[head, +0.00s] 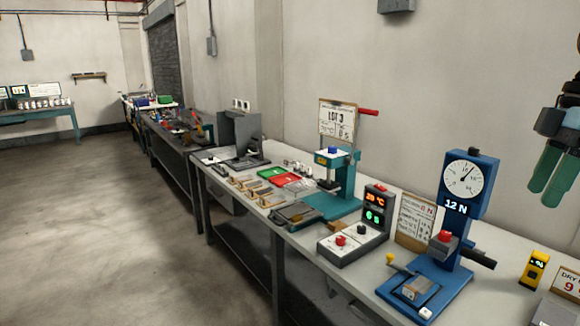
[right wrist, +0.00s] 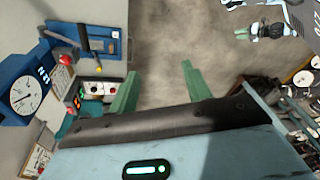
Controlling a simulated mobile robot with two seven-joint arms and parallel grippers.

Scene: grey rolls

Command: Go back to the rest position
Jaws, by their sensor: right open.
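My right gripper (head: 552,182) hangs at the right edge of the head view, its green fingers pointing down, high in front of the wall. In the right wrist view my right gripper (right wrist: 161,82) has its two green fingers well apart, with only floor visible between them. It is open and empty and touches nothing. What looks like my left gripper (right wrist: 256,31) shows small at the top right of the right wrist view, with green fingers whose gap I cannot make out. No left arm shows in the head view.
A long workbench (head: 378,283) runs along the wall. It carries a blue press (head: 448,230) with a dial, a control box (head: 357,229), a teal press (head: 337,187), and red and green trays. A yellow device (head: 534,269) stands at the right. The floor (head: 110,230) at left is clear.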

